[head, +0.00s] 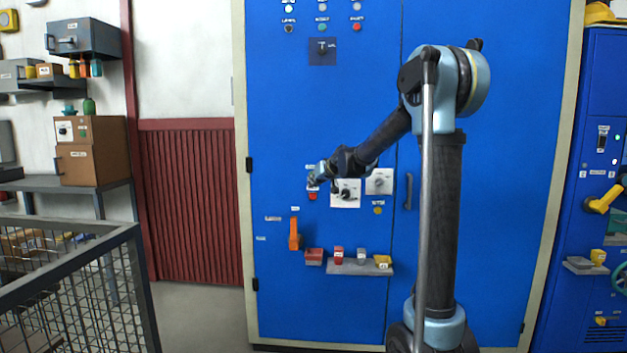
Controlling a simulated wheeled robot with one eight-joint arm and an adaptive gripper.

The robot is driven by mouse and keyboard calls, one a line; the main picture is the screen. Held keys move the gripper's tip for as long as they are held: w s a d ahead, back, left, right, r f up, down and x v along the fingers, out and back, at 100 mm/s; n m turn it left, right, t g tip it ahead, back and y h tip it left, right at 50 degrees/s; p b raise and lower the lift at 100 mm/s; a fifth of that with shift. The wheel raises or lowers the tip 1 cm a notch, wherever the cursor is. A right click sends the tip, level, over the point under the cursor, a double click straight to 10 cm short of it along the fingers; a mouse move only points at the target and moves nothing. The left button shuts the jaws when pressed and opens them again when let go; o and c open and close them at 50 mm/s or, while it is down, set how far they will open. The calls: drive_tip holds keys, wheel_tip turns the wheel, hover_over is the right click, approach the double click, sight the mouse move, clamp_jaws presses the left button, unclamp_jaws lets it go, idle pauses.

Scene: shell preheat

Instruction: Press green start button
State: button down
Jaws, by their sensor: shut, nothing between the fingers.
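My gripper (315,182) is shut and empty, in front of the blue cabinet (285,120) in the head view. Its tip is just above and close to a red button (312,196). A small label shows just above the gripper. No green button shows at the tip; the gripper covers that part of the panel. I cannot tell whether the tip touches the panel.
White dial plates (379,181) sit right of the gripper, with a yellow knob (378,210) below. An orange lever (294,236) and a small grey shelf (350,267) stick out lower down. A mesh cage (100,290) stands at front left; the floor between is clear.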

drive_tip(key=shift+w+d, duration=0.1)
drive_tip(key=shift+w, duration=1.75)
drive_tip(key=shift+w, duration=0.15)
drive_tip(key=shift+w, duration=0.25)
drive_tip(key=shift+w+r, duration=0.1)
drive_tip(key=shift+w, duration=0.3)
idle(0.9)
drive_tip(key=shift+s, duration=0.15)
idle(0.3)
drive_tip(key=shift+s, duration=0.7)
drive_tip(key=s, duration=0.5)
idle(0.4)
